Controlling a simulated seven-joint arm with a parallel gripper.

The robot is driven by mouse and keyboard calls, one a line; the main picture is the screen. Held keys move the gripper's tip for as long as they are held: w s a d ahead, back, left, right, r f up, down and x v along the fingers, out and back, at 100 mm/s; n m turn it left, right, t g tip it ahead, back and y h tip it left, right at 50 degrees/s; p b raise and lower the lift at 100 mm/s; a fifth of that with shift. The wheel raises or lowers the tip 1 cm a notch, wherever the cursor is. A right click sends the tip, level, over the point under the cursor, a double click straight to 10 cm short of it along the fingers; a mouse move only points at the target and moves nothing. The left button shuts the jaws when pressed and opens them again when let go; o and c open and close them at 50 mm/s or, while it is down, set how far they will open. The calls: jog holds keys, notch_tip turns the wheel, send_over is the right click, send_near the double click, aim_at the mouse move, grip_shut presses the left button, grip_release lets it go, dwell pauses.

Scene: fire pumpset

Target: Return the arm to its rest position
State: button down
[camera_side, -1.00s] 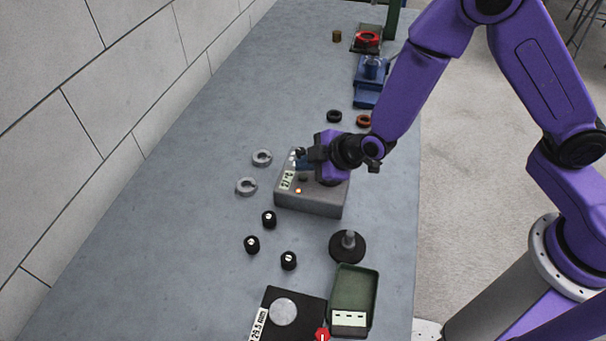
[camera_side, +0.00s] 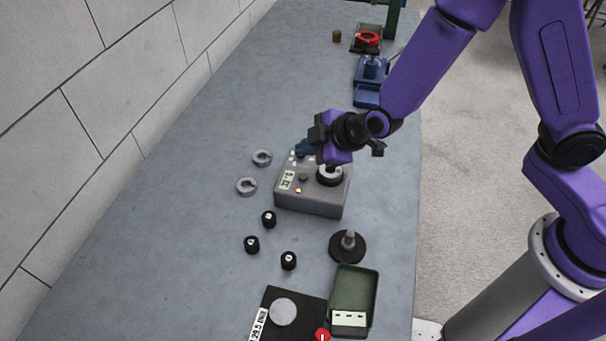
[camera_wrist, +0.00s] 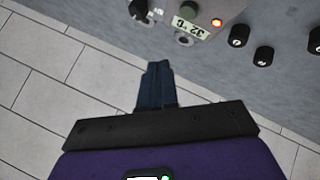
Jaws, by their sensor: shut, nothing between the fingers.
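My gripper (camera_side: 303,150) is above the back left part of a grey box (camera_side: 312,202) with a small display, an orange-lit button and a dark round seat on top holding a light ring (camera_side: 329,173). In the wrist view my gripper's dark blue fingers (camera_wrist: 157,80) are together with nothing between them. In that view the box (camera_wrist: 196,15) is at the top, its display reading about 32 °C. The fingertips look apart from the box. My arm reaches in from the right.
Two grey rings (camera_side: 262,158) lie left of the box. Three black knobs (camera_side: 269,219) stand in front of it. A black disc with a post (camera_side: 347,246), a green tray (camera_side: 367,285) and a black plate (camera_side: 273,300) are nearer. Blue fixtures (camera_side: 367,97) stand behind. The left table is clear.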

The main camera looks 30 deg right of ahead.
dwell(0.4)
jog(key=s+d+r+g, duration=0.2)
jog(key=s+r+g, duration=0.1)
jog(key=s, duration=0.4)
jog(key=s+d+r+g, duration=0.2)
jog(key=s+r+g, duration=0.1)
jog(key=s, duration=0.5)
jog(key=s+d+r+m+g+h, duration=0.1)
jog(key=s+d+r+h, duration=0.1)
jog(key=s+d, duration=0.4)
jog(key=s+d+r+g+h, duration=0.1)
jog(key=s+d+r, duration=0.1)
jog(key=s+d, duration=0.5)
jog(key=d, duration=0.3)
jog(key=shift+s+d+r+m+h, duration=0.15)
jog(key=shift+d+r+m+h, duration=0.15)
jog(key=shift+r+m+h, duration=0.1)
